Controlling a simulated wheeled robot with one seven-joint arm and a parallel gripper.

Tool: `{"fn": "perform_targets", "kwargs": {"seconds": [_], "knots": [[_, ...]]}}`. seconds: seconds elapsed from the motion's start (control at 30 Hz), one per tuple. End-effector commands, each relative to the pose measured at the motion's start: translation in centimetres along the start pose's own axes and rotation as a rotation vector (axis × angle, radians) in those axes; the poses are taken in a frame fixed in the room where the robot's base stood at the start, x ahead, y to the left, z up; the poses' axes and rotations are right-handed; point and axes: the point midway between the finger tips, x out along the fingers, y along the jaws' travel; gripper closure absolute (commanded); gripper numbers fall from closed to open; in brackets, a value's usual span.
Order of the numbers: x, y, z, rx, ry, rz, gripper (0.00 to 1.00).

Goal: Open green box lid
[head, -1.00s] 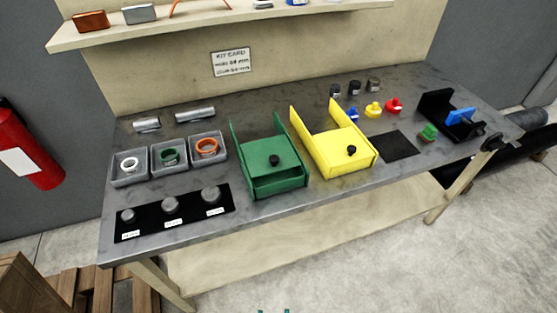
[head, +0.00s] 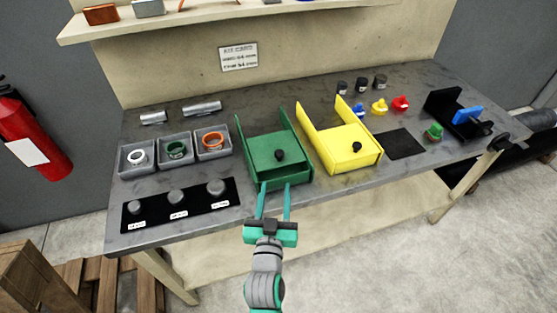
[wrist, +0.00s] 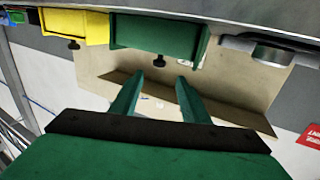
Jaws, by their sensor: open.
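A black mat (head: 405,145) lies at right.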

Motion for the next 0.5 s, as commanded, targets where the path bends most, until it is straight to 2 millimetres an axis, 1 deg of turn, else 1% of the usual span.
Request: {"fn": "perform_targets", "kwargs": {"seconds": [0.1,0.27,0.37,0.5], "knots": [[0.8,0.0,-0.7,0.002,0.006,0.005,0.58],[2.1,0.0,-0.7,0.003,0.007,0.006,0.58],[3.5,0.0,-0.8,0.003,0.007,0.006,0.58],[5.9,0.0,-0.8,0.003,0.007,0.005,0.58]]}}
